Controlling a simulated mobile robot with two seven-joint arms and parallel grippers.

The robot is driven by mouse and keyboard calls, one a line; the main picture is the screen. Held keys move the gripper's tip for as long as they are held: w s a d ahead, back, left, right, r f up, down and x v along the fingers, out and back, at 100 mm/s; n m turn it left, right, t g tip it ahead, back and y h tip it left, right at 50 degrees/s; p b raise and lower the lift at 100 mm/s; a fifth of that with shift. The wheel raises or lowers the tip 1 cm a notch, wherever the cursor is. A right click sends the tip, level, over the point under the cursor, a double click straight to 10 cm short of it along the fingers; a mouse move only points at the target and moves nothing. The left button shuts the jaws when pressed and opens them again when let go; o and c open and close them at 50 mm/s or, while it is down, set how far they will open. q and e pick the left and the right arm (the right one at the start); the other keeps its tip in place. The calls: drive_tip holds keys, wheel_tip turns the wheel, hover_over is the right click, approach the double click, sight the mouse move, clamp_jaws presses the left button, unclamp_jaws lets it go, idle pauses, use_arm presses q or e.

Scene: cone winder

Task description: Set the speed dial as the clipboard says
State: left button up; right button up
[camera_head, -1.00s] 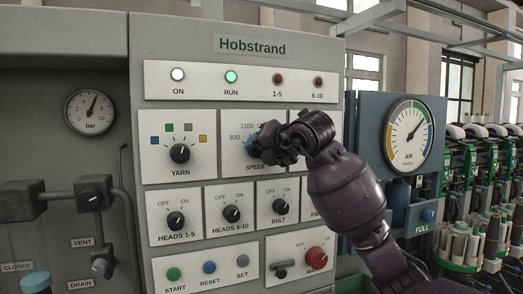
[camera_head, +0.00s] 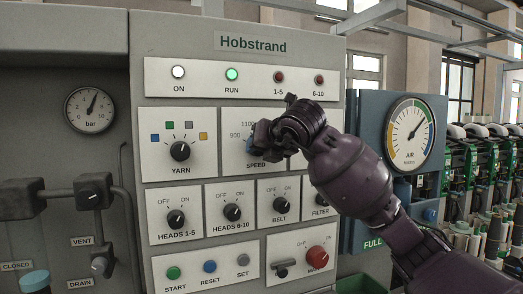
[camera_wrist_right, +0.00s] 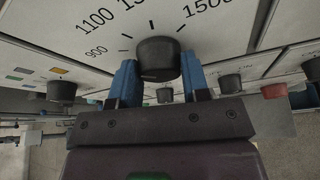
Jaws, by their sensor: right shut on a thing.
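The speed dial (camera_wrist_right: 158,58) is a dark round knob on the SPEED plate (camera_head: 230,158). My right gripper (camera_wrist_right: 158,78) is shut on it, with one blue finger on each side. In the head view my right gripper (camera_head: 264,136) hides the knob and most of its scale; 900 and part of 1100 show. The wrist view shows 900, 1100, a partly cut-off number and 1500 around the knob. I cannot tell for sure which mark the pointer faces. The clipboard is not in either view, nor is my left gripper.
The YARN knob (camera_head: 180,151) is left of the speed plate. The BELT knob (camera_head: 279,206) and HEADS 6-10 knob (camera_head: 238,213) sit below it. A red knob (camera_head: 317,256) is lower right. The RUN lamp (camera_head: 232,74) glows green. An air gauge (camera_head: 408,134) stands at right.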

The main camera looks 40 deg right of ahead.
use_arm(q)
drive_tip(key=shift+s+f+b, duration=0.25)
drive_tip(key=shift+f, duration=0.25)
drive_tip(key=shift+s+f+b, duration=0.25)
drive_tip(key=shift+f, duration=0.2)
use_arm(e)
drive_tip(key=shift+a+n+h, duration=0.1)
drive_tip(key=shift+n+h, duration=0.8)
drive_tip(key=shift+n, duration=0.3)
use_arm(q)
drive_tip(key=shift+w+r, duration=0.1)
drive_tip(key=shift+w, duration=0.05)
use_arm(e)
drive_tip(key=o, duration=0.9)
use_arm(q)
drive_tip(key=shift+w, duration=0.1)
use_arm(e)
drive_tip(key=shift+g, duration=0.3)
drive_tip(key=shift+s+r, duration=0.1)
use_arm(q)
drive_tip(key=shift+s+f, duration=0.2)
drive_tip(key=shift+f, duration=0.05)
use_arm(e)
drive_tip(key=v, duration=1)
drive_tip(key=shift+s, duration=0.3)
